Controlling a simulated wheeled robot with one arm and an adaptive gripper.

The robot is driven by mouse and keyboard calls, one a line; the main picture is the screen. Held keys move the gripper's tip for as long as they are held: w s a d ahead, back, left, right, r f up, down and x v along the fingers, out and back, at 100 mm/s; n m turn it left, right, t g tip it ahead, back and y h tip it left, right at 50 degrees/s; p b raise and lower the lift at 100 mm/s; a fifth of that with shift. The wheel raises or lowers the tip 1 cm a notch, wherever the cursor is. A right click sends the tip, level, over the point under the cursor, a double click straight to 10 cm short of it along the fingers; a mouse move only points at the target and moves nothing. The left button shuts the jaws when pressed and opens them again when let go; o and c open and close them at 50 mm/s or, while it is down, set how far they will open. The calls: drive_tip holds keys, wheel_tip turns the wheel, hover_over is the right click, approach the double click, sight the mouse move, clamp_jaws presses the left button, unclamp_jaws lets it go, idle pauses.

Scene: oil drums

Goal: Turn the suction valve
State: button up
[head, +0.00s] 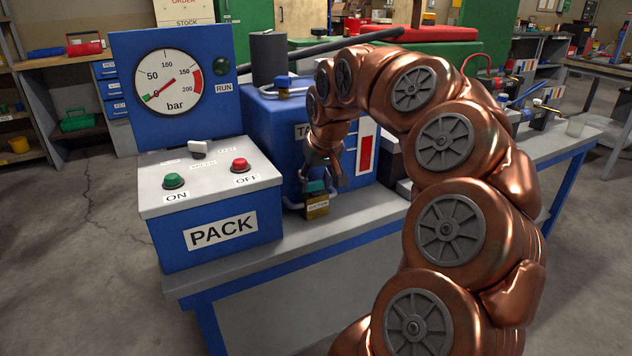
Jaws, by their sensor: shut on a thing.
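The suction valve sits low on the front of the blue tank (265,128). Its teal handle (316,187) shows just under my gripper, and a brass tag (317,207) that seems to read SUCTION hangs below it. My gripper (326,183) reaches down in front of the tank and is shut on the valve's teal handle. The fingers cover part of the handle, so its exact angle is hidden. My copper-coloured arm arches in from the right and covers part of the tank.
The PACK control box (212,205) stands left of the valve, with a green ON button (174,180), a red OFF button (240,164) and a grey switch (200,147). The gauge (168,82) points near 0. A blue-framed bench (225,273) carries everything.

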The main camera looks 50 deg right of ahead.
drive_tip(key=m+h+b, duration=0.1)
drive_tip(key=m+b, duration=0.1)
drive_tip(key=m, duration=0.2)
drive_tip(key=shift+g, duration=0.4)
drive_tip(key=m+g+b, duration=0.1)
drive_tip(key=m, duration=0.1)
drive_tip(key=m+h, duration=0.1)
drive_tip(key=m, duration=0.2)
drive_tip(key=shift+w+r+g+h+b, duration=0.1)
drive_tip(key=shift+w+g+h+b, duration=0.1)
drive_tip(key=shift+g+h+b, duration=0.15)
drive_tip(key=shift+m, duration=0.3)
drive_tip(key=o, duration=1.2)
drive_tip(key=shift+a, duration=0.1)
drive_tip(key=shift+c, duration=0.2)
drive_tip(key=v, duration=0.8)
